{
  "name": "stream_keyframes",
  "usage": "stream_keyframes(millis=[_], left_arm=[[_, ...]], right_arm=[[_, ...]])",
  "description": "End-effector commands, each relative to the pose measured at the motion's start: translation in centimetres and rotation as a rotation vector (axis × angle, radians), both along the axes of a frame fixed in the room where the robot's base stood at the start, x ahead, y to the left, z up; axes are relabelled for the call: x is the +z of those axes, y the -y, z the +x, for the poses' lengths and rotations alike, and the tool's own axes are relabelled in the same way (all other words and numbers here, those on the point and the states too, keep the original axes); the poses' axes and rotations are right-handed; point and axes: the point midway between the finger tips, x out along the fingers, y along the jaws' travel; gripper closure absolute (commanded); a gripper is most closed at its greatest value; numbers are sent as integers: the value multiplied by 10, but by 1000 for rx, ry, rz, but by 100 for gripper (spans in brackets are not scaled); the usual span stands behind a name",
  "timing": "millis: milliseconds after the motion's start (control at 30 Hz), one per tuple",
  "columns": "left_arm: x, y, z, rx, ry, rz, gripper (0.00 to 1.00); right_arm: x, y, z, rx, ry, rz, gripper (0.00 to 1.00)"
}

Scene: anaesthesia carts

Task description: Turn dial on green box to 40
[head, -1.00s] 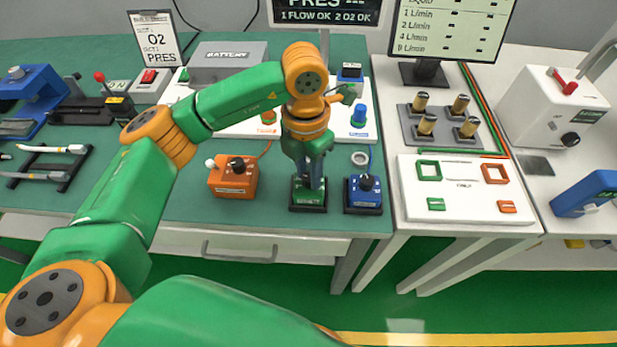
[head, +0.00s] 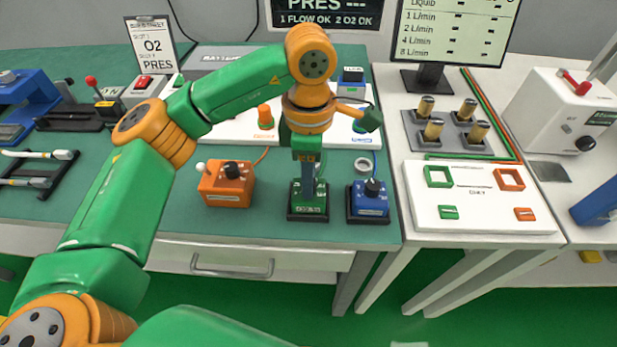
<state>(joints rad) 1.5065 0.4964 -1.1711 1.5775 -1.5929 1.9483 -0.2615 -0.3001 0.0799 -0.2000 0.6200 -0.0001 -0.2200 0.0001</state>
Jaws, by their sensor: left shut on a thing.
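The green box (head: 309,212) sits on a black base near the front edge of the green-topped table, between an orange box and a blue box. My left gripper (head: 308,182) points straight down over it and is shut on the dial on its top. The fingers hide the dial, so its setting cannot be read. The green box's front label is too small to read. My right gripper is not in view.
The orange box (head: 227,184) with a black knob stands close on the left, the blue box (head: 369,198) close on the right. A grey ring (head: 363,164) lies behind the blue box. A white panel (head: 478,197) lies on the right-hand table.

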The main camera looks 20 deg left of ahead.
Motion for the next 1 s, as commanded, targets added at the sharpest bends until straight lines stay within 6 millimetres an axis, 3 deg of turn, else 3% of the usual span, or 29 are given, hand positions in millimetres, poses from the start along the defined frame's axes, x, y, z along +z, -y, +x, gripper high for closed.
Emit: stream_keyframes(millis=[333,900,933,1000], left_arm=[[0,0,0,-131,-1,1,100],[0,0,0,-155,-1,1,100],[0,0,0,-155,-1,1,60],[0,0,0,-155,-1,1,41]], right_arm=[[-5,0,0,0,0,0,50],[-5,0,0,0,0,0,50],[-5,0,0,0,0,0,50],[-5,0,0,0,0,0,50]])
